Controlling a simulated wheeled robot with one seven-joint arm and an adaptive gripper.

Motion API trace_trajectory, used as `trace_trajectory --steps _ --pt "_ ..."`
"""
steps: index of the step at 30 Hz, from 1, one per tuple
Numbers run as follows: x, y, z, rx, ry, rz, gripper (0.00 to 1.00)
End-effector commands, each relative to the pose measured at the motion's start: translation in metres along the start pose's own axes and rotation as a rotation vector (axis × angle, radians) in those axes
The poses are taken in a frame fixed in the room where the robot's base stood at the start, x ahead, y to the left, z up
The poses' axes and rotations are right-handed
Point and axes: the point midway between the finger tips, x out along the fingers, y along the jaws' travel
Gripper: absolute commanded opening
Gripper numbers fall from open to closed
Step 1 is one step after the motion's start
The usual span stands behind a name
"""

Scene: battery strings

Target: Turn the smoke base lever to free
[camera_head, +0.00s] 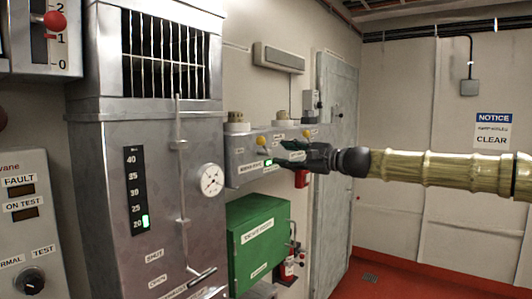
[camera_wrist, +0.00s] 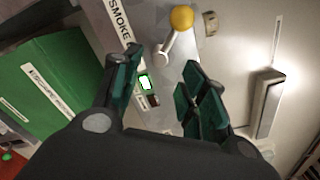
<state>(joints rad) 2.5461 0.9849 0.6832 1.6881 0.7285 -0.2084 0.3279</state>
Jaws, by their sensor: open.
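The smoke base lever (camera_wrist: 165,44) is a short silver arm with a yellow ball knob (camera_wrist: 182,18), just beyond my fingertips in the wrist view. A white label reading "SMOKE" (camera_wrist: 119,20) and a lit green indicator (camera_wrist: 146,83) are beside it. In the head view, the lever's yellow knob (camera_head: 261,141) is on the left part of a grey wall box (camera_head: 238,150). My gripper (camera_wrist: 159,56) is open and empty, its fingers apart and the lever not between them. In the head view, my gripper (camera_head: 283,154) reaches in from the right, hiding part of the box.
A second yellow knob (camera_head: 307,133) is close above my gripper. A green case (camera_head: 257,235) hangs below the box. A metal cabinet with a gauge (camera_head: 210,180) stands to the left, and a grey door (camera_head: 336,190) is behind. The red floor at right looks clear.

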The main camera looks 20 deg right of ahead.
Motion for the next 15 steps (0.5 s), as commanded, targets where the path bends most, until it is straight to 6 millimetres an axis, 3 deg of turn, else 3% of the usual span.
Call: trace_trajectory --steps 15 --pt "0.054 0.001 0.000 0.001 0.001 0.002 0.42"
